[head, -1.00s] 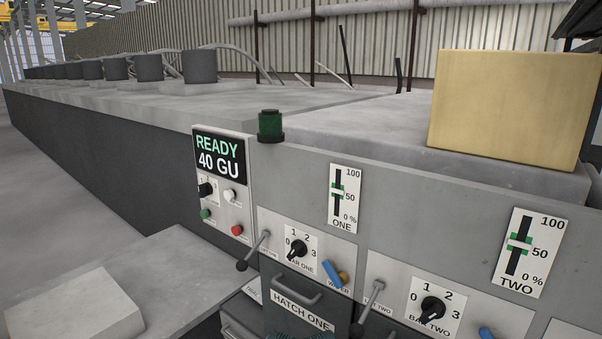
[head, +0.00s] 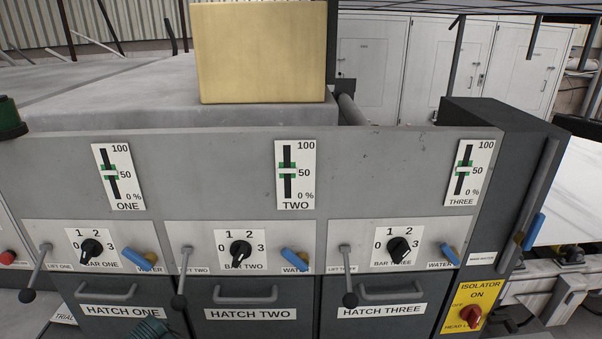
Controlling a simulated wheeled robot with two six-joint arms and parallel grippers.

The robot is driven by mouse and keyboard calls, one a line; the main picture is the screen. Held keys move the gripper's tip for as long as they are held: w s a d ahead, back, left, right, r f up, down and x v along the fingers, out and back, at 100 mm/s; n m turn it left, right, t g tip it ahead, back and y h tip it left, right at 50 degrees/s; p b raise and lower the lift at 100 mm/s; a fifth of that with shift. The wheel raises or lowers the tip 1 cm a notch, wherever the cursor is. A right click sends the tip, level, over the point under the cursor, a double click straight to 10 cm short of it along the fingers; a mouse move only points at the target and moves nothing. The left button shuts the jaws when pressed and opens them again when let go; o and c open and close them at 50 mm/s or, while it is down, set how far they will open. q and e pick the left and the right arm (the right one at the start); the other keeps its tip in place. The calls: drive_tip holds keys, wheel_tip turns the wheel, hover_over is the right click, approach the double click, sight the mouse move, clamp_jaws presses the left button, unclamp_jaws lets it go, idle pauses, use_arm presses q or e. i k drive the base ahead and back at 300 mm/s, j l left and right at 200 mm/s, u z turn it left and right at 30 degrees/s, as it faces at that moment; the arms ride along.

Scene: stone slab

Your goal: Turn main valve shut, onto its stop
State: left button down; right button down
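A small plate that seems to read "MAIN WATER" (head: 481,258) sits on the panel's right end. To the right of it, on the side of the dark cabinet, is a blue lever (head: 534,231) that stands steeply, tilted a little, beside a grey upright pipe (head: 541,190); I take it for the main valve. Its stop cannot be made out. Smaller blue handles marked WATER show under hatch-station dials: one (head: 141,260), two (head: 294,260) and three (head: 450,254). Neither of my grippers is in view.
A yellow isolator plate (head: 480,292) with a red knob sits below the main valve plate. Black lift levers (head: 180,280) stick out before the hatches. A tan block (head: 262,55) stands on the slab behind. Pale frames crowd the right edge.

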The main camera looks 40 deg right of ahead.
sight(524, 241)
drive_tip(key=z, duration=0.9)
drive_tip(key=k+z, duration=0.1)
drive_tip(key=z, duration=0.4)
drive_tip(key=j+z, duration=0.1)
drive_tip(key=z, duration=0.8)
drive_tip(key=k+z, duration=0.1)
drive_tip(key=z, duration=0.35)
drive_tip(key=l, duration=0.3)
drive_tip(key=i+l+z, duration=0.1)
drive_tip(key=i+l, duration=0.05)
drive_tip(key=l, duration=0.1)
